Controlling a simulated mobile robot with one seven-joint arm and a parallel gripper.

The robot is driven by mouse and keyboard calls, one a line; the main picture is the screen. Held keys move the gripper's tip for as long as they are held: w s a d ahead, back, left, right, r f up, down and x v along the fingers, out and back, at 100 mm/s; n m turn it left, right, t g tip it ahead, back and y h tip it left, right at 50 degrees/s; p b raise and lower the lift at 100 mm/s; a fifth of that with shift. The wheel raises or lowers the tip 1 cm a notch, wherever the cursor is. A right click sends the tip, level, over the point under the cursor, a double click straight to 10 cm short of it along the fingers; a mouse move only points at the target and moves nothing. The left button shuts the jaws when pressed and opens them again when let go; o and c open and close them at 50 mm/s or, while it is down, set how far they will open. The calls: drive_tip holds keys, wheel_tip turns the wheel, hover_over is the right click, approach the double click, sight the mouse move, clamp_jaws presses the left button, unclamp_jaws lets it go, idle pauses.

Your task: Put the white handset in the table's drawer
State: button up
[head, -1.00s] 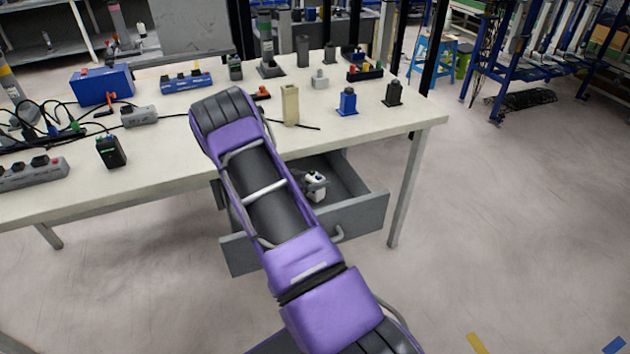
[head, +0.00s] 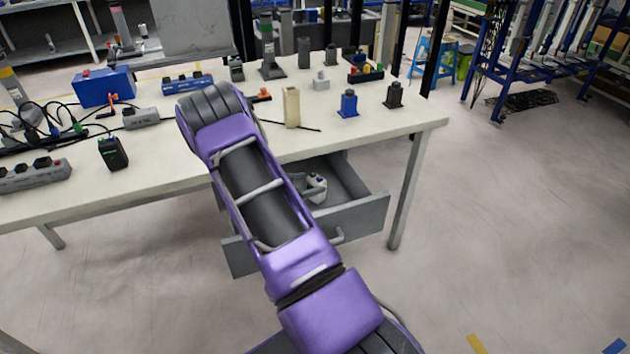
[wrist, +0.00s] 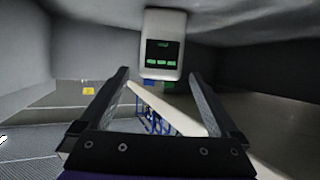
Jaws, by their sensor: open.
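In the wrist view the handset (wrist: 163,28) shows a dark screen with green marks. It is just ahead of my gripper (wrist: 158,74), whose two fingers are spread apart with nothing held between them. A gap between the fingers and the handset is hard to judge. In the head view my purple arm hides most of the gripper and part of the drawer's left side.
A table leg (head: 405,195) stands right of the drawer.

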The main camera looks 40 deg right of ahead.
drive_tip(key=v, duration=0.8)
drive_tip(key=shift+p, duration=0.4)
drive_tip(key=shift+r, duration=0.1)
